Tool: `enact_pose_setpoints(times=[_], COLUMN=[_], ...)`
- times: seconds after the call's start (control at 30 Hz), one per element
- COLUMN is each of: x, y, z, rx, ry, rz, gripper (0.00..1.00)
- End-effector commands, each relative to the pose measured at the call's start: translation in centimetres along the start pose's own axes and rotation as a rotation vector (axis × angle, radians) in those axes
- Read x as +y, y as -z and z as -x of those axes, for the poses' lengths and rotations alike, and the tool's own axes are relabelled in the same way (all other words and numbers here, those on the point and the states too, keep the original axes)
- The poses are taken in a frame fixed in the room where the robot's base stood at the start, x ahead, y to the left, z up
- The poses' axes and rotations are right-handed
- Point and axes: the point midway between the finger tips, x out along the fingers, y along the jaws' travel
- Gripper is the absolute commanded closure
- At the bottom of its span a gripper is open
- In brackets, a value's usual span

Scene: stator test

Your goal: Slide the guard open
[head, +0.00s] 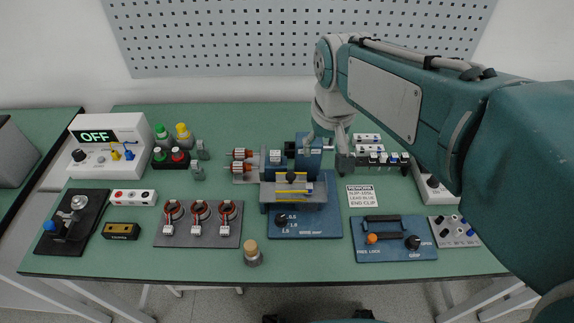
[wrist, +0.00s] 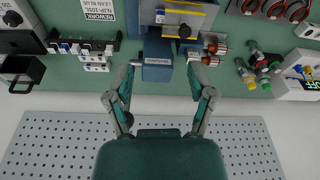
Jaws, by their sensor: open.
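In the head view my arm comes down behind the machine, and the fingertips are partly hidden.
Several orange-ended rotors (head: 240,160) lie left of the machine. A connector rack (head: 375,160) stands to its right. A blue dial plate (head: 310,224) is in front, with ring stators (head: 200,212) to the left. A perforated board (head: 300,35) stands behind the table.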

Motion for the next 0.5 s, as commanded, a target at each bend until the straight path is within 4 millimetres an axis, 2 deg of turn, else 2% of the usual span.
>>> enact_pose_setpoints(times=[0.03,0.2,0.33,0.5], x=[-0.9,-3.2,-4.3,-4.9], y=[1.3,4.6,5.9,6.3], z=[-0.9,-3.5,-4.9,-5.7], rx=[-0.034,-0.122,-0.162,-0.176], ry=[0.001,0.0,-0.002,-0.005], rz=[0.015,0.048,0.063,0.068], gripper=[0.3,0.3,0.3,0.3])
